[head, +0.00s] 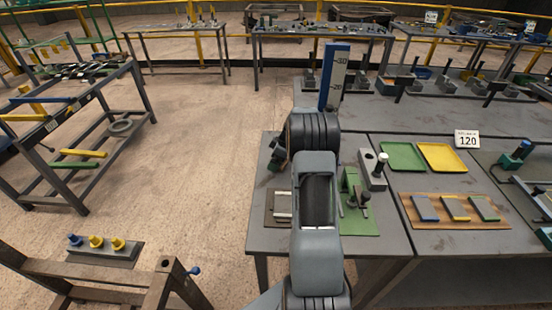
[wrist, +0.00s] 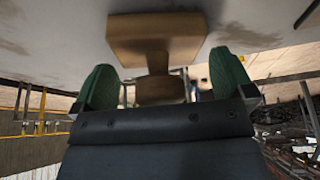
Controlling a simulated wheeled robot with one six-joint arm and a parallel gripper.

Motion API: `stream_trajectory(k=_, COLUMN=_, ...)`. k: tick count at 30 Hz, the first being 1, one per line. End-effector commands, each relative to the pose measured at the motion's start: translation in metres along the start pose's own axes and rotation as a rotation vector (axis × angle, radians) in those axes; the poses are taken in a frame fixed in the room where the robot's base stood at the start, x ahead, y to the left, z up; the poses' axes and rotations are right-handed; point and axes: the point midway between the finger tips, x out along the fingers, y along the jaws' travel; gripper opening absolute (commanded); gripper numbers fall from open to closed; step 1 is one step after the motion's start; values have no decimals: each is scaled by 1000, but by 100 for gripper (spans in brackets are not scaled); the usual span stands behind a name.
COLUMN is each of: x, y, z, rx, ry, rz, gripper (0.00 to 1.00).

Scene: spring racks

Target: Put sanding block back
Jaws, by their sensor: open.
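A tan wooden block (wrist: 155,38) with a narrower rounded knob (wrist: 160,89) shows in the wrist view; I take it to be the sanding block. It is seen against a grey surface, and I cannot tell whether it touches it. My gripper (wrist: 166,78) is open, its two green fingers on either side of the knob, with gaps visible. In the head view my arm hides most of the gripper and the block; only dark green parts of the gripper show left of the arm, over the grey table (head: 400,240).
A green plate with a clamp (head: 355,203), a grey holder (head: 372,178) and a blue scale (head: 334,75) stand near my arm.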

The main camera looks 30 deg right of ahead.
Motion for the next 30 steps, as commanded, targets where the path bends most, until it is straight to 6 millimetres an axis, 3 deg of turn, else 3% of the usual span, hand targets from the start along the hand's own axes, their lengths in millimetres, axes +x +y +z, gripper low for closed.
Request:
stream_trajectory(k=15, x=-89, y=0, z=0, rx=0, ry=0, rz=3, gripper=100)
stream_trajectory(k=23, x=-117, y=-2, z=-3, rx=3, ry=-1, rz=1, gripper=100)
stream_trajectory(k=26, x=-126, y=-18, z=-18, rx=29, ry=-17, rz=4, gripper=100)
stream_trajectory(k=29, x=-138, y=-55, z=-45, rx=95, ry=-50, rz=14, gripper=100)
stream_trajectory(k=30, x=-142, y=-76, z=-57, rx=130, ry=-65, rz=22, gripper=100)
